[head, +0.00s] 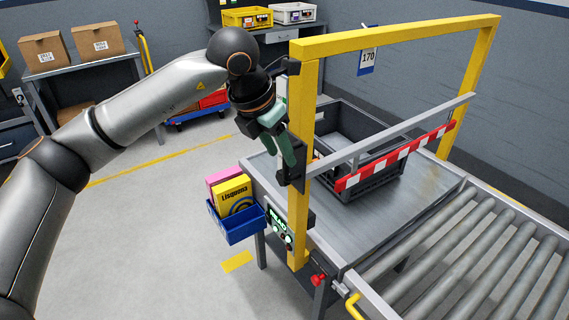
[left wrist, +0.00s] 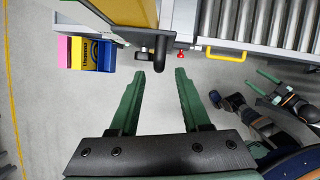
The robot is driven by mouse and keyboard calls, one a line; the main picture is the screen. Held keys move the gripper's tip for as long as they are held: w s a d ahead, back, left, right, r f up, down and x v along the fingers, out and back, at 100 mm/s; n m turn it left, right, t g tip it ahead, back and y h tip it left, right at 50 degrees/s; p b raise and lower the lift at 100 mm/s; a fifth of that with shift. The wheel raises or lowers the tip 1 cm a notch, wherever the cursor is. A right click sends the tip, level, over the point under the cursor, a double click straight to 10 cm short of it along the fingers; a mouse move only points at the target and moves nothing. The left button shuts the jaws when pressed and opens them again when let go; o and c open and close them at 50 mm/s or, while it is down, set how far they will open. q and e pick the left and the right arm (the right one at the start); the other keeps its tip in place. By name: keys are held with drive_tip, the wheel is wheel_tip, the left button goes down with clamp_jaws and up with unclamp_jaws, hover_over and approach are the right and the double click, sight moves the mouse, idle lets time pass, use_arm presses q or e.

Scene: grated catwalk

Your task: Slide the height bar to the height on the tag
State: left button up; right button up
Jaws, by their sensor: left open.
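A yellow gantry frame (head: 395,38) stands over a metal table. A grey height bar (head: 400,127) with a red-and-white striped strip (head: 395,158) spans between its posts. The bar's black carriage (head: 293,176) sits on the left post. A tag (head: 368,58) reading 170 hangs beneath the top beam. My left gripper (head: 284,148) is open beside the left post. In the left wrist view a black handle (left wrist: 160,46) lies just beyond and between its open fingertips (left wrist: 156,72). My right gripper (left wrist: 262,88) shows there at the right, fingers apart and empty.
A black crate (head: 375,185) stands on the table (head: 415,205) under the bar. A roller conveyor (head: 460,255) adjoins at the right. A blue bin (head: 236,225) with boxes hangs at the table's left side. The floor left of it is clear.

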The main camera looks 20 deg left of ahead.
use_arm(q)
drive_tip(key=v, duration=0.7)
drive_tip(key=shift+r+b, duration=0.3)
